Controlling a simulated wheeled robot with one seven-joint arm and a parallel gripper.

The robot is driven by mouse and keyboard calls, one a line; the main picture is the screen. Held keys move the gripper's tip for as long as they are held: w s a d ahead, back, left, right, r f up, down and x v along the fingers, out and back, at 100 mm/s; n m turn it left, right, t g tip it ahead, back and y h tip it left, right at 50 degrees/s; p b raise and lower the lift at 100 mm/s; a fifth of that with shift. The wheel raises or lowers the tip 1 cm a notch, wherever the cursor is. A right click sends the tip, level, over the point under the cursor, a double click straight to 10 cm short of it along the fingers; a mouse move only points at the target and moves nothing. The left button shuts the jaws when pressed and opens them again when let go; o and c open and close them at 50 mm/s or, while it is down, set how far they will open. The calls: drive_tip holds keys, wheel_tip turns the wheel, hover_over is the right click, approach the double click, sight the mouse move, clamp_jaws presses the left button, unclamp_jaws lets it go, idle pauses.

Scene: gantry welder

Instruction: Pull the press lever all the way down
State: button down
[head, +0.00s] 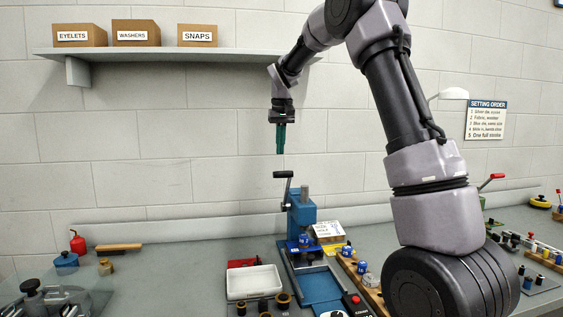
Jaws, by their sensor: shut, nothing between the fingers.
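The blue press (299,215) stands on the grey bench near the middle of the head view. Its lever is a dark rod with a black handle (283,174) at the top, rising on the left of the press head; the handle is up. My gripper (280,152) has green fingers that point straight down. It is shut and empty, and in the picture it hangs above the lever handle with a gap between them. How far it is from the lever in depth I cannot tell.
A white tray (253,282) stands left of the press, with dark round parts in front. A wooden rack (346,262) with blue-topped pieces lies to the right. A shelf (195,55) with labelled boxes hangs on the wall. My arm hides part of the right bench.

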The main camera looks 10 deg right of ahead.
drive_tip(key=f, duration=0.1)
drive_tip(key=s+f, duration=0.1)
drive_tip(key=f, duration=0.2)
drive_tip(key=shift+s+f, duration=0.1)
drive_tip(key=shift+s, duration=0.3)
drive_tip(key=shift+s+f, duration=0.1)
drive_tip(key=shift+f, duration=0.05)
drive_tip(key=shift+s+f, duration=0.1)
drive_tip(key=shift+s, duration=0.05)
